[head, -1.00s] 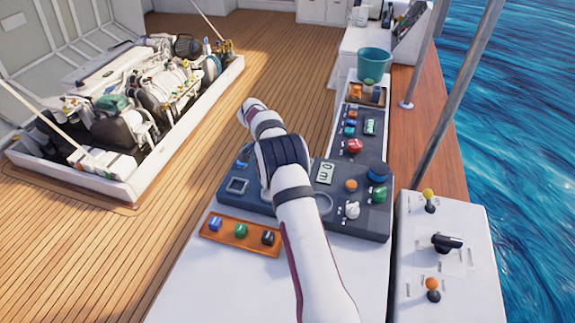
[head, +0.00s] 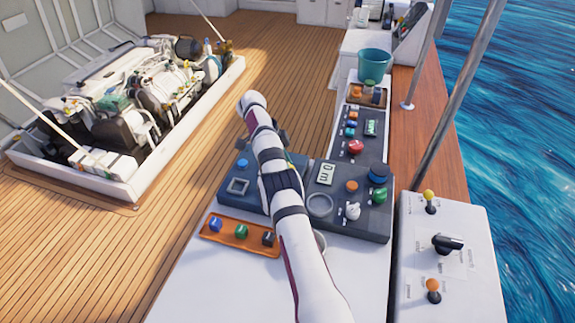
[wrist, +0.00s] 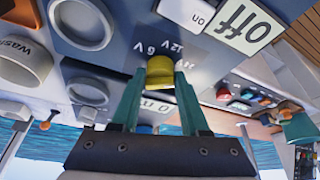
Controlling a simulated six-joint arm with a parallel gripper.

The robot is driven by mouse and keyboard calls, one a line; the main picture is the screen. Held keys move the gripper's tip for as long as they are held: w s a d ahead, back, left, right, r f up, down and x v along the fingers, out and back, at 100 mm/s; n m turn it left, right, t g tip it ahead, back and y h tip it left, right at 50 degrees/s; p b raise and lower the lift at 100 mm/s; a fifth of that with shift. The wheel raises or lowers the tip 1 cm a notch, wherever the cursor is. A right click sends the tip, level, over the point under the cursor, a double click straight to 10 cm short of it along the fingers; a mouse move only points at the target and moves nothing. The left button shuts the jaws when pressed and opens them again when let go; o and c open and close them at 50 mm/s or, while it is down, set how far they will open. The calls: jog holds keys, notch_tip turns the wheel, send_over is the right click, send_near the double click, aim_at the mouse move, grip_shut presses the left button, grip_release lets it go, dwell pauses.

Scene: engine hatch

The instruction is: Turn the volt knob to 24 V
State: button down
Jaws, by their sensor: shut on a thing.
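The volt knob (wrist: 160,72) is yellow and stands on the grey panel in the wrist view. My gripper (wrist: 160,84) has its two green fingers on either side of the knob and is shut on it. The printed marks "6 V" and "12 V" show beside the knob. In the head view my arm covers most of the knob's area, and only a bit of yellow shows beside the arm.
A display reading "off" (wrist: 243,22) and a white button (wrist: 188,12) are close to the knob. A "Wash" knob (wrist: 20,62) is at left. In the head view an orange tray (head: 240,234) lies in front of the panel (head: 350,222). A teal bucket (head: 374,66) stands behind.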

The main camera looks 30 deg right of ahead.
jog(key=shift+c, duration=2.2)
grip_release()
notch_tip(320, 180, up, 4)
jog(key=shift+s+d+r, duration=0.1)
jog(key=shift+d+r, duration=0.05)
jog(key=s+d+r, duration=0.6)
jog(key=s, duration=0.3)
jog(key=shift+d+r, duration=0.3)
jog(key=shift+d, duration=0.1)
